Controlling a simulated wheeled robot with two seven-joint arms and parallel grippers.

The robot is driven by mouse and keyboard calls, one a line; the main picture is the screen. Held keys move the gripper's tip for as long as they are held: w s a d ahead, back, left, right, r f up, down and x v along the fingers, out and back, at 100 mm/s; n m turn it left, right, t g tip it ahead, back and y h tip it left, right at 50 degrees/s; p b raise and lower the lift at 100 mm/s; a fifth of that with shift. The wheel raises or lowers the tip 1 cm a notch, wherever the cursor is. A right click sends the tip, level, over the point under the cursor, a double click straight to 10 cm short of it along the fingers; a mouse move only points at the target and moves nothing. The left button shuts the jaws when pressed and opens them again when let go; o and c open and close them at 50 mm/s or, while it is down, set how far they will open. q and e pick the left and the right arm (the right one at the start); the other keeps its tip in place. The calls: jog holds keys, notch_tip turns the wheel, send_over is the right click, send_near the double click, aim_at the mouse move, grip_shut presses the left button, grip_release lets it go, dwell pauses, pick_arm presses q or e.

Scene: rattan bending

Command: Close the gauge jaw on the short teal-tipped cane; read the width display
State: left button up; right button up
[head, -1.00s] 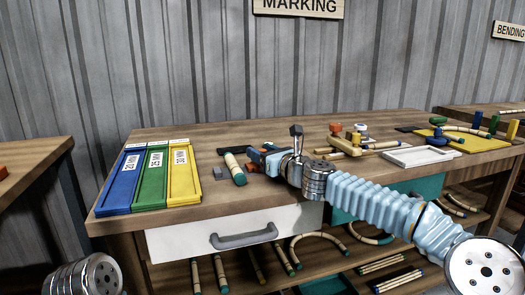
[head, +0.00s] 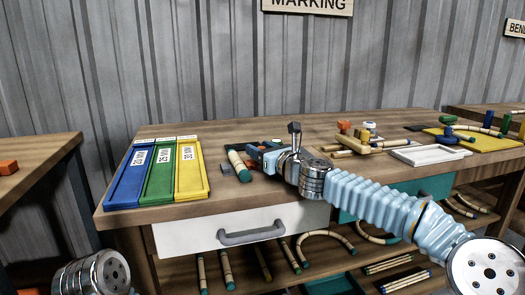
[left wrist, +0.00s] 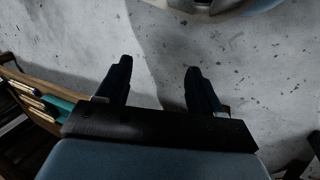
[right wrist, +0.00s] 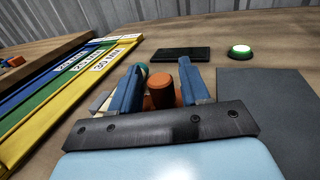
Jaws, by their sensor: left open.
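The thick pale cane with a teal tip (head: 238,163) lies on the marking bench, just left of my right gripper (head: 258,154). In the right wrist view my right gripper (right wrist: 158,78) has its blue fingers on both sides of an upright orange-brown knob (right wrist: 160,92), apparently on the gauge. Whether the fingers press on it is unclear. A dark blank panel (right wrist: 180,54), perhaps the width display, lies beyond the fingertips; I see no reading. The gauge jaw is mostly hidden by the gripper. My left gripper (left wrist: 158,70) is open and empty above the grey floor.
Blue, green and yellow labelled trays (head: 158,177) lie at the bench's left. A green button (right wrist: 240,51) and a dark grey mat (right wrist: 262,100) are right of the gripper. A white tray (head: 428,156) and yellow board (head: 482,141) stand farther right.

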jog(key=b+v, duration=0.7)
jog(key=v, duration=0.6)
jog(key=shift+d+f, duration=0.1)
jog(key=shift+f, duration=0.05)
jog(key=shift+s+d, duration=0.15)
jog(key=shift+s, duration=0.2)
pick_arm(q)
notch_tip(320, 180, down, 7)
jog(key=a, duration=0.2)
jog(key=shift+w, duration=0.45)
